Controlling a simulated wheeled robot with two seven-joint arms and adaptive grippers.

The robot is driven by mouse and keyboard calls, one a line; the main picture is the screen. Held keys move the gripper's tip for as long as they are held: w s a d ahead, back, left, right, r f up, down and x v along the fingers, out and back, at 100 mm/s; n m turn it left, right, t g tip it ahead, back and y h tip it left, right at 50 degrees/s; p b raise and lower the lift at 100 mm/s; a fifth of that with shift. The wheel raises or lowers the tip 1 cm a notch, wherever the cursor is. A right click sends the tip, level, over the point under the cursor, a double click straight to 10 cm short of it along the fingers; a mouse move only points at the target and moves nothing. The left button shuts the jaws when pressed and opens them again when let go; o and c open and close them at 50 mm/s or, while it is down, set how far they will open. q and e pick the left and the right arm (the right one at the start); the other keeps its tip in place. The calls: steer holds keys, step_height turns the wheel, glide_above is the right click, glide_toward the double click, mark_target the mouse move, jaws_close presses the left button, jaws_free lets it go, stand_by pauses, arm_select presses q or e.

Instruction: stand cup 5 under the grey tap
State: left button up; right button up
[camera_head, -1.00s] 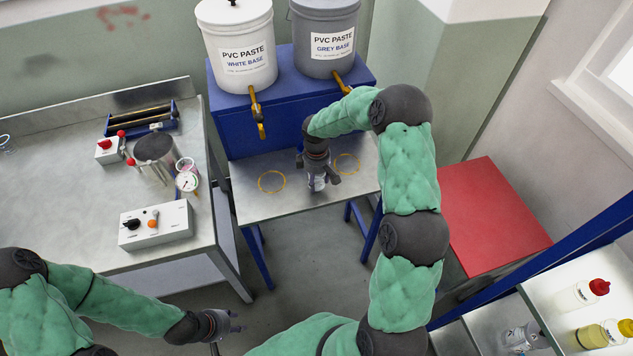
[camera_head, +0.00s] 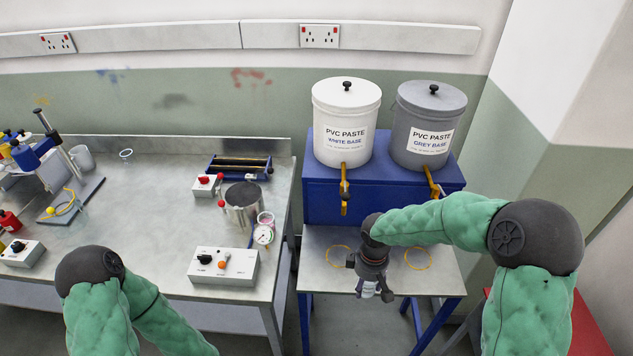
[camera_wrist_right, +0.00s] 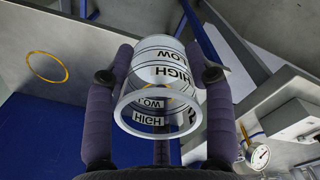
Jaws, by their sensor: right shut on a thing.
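A clear cup (camera_head: 367,290) with HIGH and LOW marks is in my right gripper (camera_head: 374,291), near the front of the steel stand (camera_head: 316,278). In the right wrist view the cup (camera_wrist_right: 158,75) sits between the two fingers of the gripper (camera_wrist_right: 160,58). The grey tap (camera_head: 433,182) has a yellow handle and hangs below the grey bucket (camera_head: 441,106). The yellow ring (camera_head: 418,258) below it, right of the gripper, is empty. My left gripper is out of view.
A second yellow ring (camera_head: 339,256) lies below the white bucket's tap (camera_head: 344,188). A bench (camera_head: 150,235) on the left holds a control box (camera_head: 240,272), a metal pot (camera_head: 243,203) and a gauge (camera_head: 263,235). A red surface (camera_head: 590,325) is at the lower right.

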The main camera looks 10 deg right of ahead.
steer(key=a+m, duration=0.1)
steer(key=w+a+f+m, duration=0.1)
steer(key=m, duration=0.1)
steer(key=a+m, duration=0.1)
steer(key=m, duration=0.1)
steer(key=w+a+f+m, duration=0.1)
steer(key=m, duration=0.1)
steer(key=shift+a+f+m+b, duration=0.1)
steer(key=shift+a+m+b, duration=0.05)
steer(key=shift+m+b, duration=0.25)
